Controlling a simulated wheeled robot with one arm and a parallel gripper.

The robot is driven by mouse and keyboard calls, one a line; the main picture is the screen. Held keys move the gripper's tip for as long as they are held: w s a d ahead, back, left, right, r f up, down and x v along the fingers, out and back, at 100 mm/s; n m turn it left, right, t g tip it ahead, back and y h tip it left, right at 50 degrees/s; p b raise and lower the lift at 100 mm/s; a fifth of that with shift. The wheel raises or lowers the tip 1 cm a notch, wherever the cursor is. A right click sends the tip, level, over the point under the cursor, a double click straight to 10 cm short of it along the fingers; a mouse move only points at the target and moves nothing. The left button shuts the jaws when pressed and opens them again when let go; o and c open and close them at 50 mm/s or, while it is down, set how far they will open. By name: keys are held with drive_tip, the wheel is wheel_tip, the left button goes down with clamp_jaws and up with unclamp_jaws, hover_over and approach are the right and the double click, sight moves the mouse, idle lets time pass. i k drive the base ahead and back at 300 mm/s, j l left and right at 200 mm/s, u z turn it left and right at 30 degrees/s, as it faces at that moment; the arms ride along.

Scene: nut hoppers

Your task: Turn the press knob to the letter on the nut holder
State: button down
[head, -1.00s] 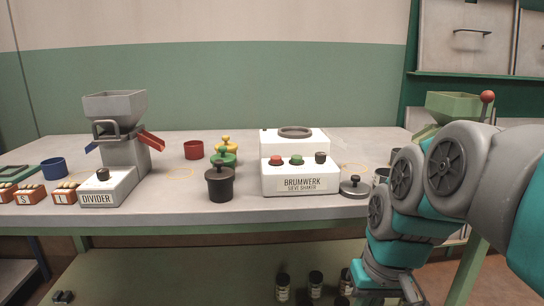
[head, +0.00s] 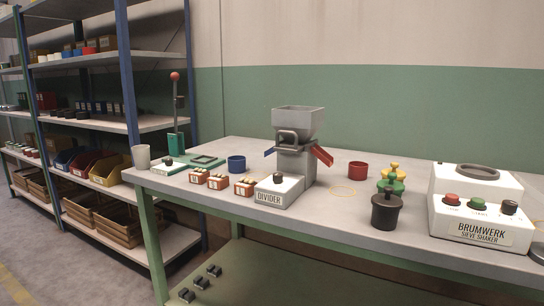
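A green press (head: 176,140) with a red ball on its lever stands at the left end of the bench. At its foot is a pale box with a small black knob (head: 168,161); the knob's setting is too small to read. Three small orange-brown nut holders (head: 219,181) stand in a row to the right of the press box. Each has a pale label on its front, and the letters are too small to read surely now. My gripper is not in view.
A divider with a grey hopper (head: 298,122) stands right of the holders. Blue (head: 236,164) and red (head: 358,171) cups, a dark lidded pot (head: 385,212) and a sieve shaker (head: 470,229) share the bench. Shelves (head: 90,125) stand at the left, with floor before them.

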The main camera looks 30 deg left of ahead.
sight(168, 162)
drive_tip(key=u, duration=1.8)
drive_tip(key=i+l+u, duration=0.35)
drive_tip(key=i+l, duration=0.1)
drive_tip(key=i, duration=0.1)
